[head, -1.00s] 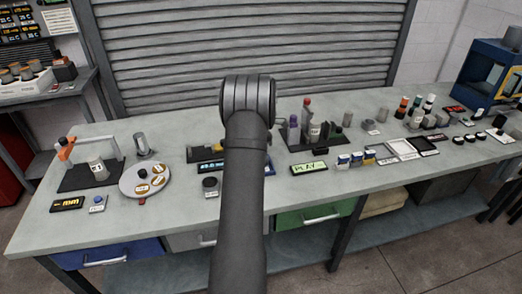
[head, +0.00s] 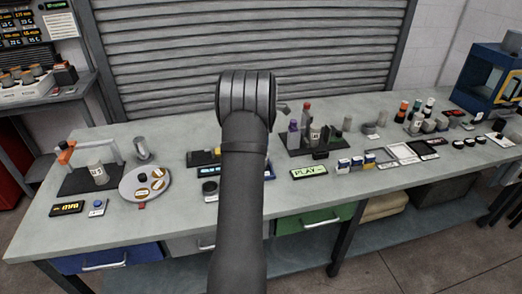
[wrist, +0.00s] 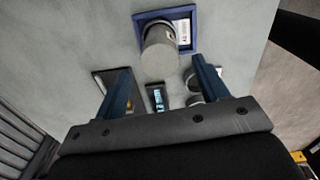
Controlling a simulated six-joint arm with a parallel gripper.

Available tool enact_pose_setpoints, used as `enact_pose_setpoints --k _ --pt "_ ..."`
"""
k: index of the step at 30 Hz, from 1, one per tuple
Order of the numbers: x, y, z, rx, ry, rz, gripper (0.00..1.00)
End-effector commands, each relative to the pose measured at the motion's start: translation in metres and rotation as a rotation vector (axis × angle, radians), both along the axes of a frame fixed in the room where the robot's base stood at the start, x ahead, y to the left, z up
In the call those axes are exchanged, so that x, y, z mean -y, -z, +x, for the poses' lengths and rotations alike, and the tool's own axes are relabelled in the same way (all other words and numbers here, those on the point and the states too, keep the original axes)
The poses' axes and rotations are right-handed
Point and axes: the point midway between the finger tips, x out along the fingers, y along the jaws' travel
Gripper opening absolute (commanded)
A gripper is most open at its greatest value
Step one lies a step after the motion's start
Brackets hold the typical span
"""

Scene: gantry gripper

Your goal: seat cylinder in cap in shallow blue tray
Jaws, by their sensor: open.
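In the wrist view a grey cylinder (wrist: 160,55) stands at a shallow blue tray (wrist: 140,16), overlapping its near left part. The tray has a white label on its right side. The cylinder's foot is hidden by its own body, so I cannot tell whether a cap is around it. My gripper (wrist: 163,68) is open. Its two blue fingers are spread apart, one on each side below the cylinder in the picture, and nothing is between them in their grip. In the head view my arm hides most of the gripper.
A small display (wrist: 158,98) and a dark-framed tray lie below the cylinder in the wrist view. In the head view a round plate (head: 132,190) is left, a black rack with bottles (head: 315,145) is right of my arm, and several small items fill the right bench.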

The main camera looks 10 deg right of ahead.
Motion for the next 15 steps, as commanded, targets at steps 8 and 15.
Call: enact_pose_setpoints --k 8,15 --pt "0.000 -0.041 0.000 0.001 0.000 0.000 0.67" --pt "0.000 -0.046 0.000 -0.001 0.000 0.001 0.67"
